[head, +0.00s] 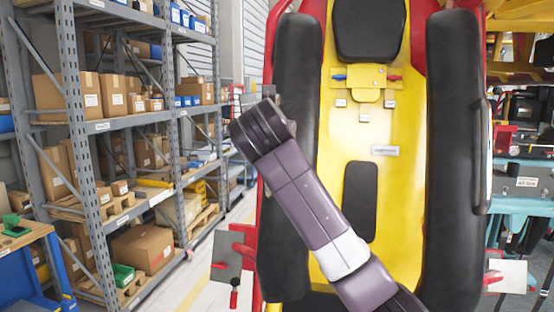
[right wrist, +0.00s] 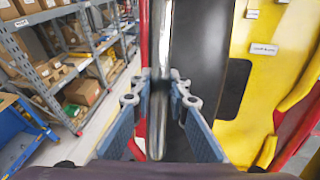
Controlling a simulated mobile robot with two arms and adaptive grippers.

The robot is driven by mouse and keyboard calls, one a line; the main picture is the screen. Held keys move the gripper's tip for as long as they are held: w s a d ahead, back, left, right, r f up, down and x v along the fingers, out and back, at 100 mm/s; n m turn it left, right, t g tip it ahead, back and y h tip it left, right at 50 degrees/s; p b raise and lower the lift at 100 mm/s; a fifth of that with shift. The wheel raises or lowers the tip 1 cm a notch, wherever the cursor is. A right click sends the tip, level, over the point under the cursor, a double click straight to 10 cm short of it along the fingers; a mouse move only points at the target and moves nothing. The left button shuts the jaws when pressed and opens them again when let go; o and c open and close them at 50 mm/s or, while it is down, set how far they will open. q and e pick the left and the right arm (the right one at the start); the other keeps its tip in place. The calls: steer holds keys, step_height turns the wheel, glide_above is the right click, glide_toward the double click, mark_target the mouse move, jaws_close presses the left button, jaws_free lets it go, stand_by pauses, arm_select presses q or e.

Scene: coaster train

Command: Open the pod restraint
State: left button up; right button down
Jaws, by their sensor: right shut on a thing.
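The pod is a yellow seat (head: 400,190) with black padded restraints along both sides, the left pad (head: 297,60) and the right pad (head: 455,110). My right arm crosses the seat from the lower right to the left pad, and its wrist hides its gripper in the head view. In the right wrist view, my right gripper (right wrist: 160,85) has its blue-grey fingers shut on a shiny metal handle bar (right wrist: 157,125) beside the left pad's outer edge. A similar handle (head: 487,150) is on the right pad's outer side. My left gripper is not in view.
Shelving with cardboard boxes (head: 142,247) stands on the left, with a strip of clear floor (head: 205,265) beside the pod. A blue workbench (head: 28,265) is at the lower left. Metal plates (head: 227,258) stick out at the pod's lower sides. Teal machinery (head: 525,185) is on the right.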

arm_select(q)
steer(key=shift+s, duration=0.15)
arm_select(e)
steer(key=s+r+g, duration=0.1)
steer(key=s+r, duration=0.1)
steer(key=r, duration=0.4)
steer(key=s+a+r+g, duration=0.1)
steer(key=s+r, duration=0.1)
steer(key=r, duration=0.5)
steer(key=shift+s+a+r+g+y, duration=0.15)
steer(key=shift+s+a+g+y, duration=0.15)
steer(key=shift+s+g+y, duration=0.1)
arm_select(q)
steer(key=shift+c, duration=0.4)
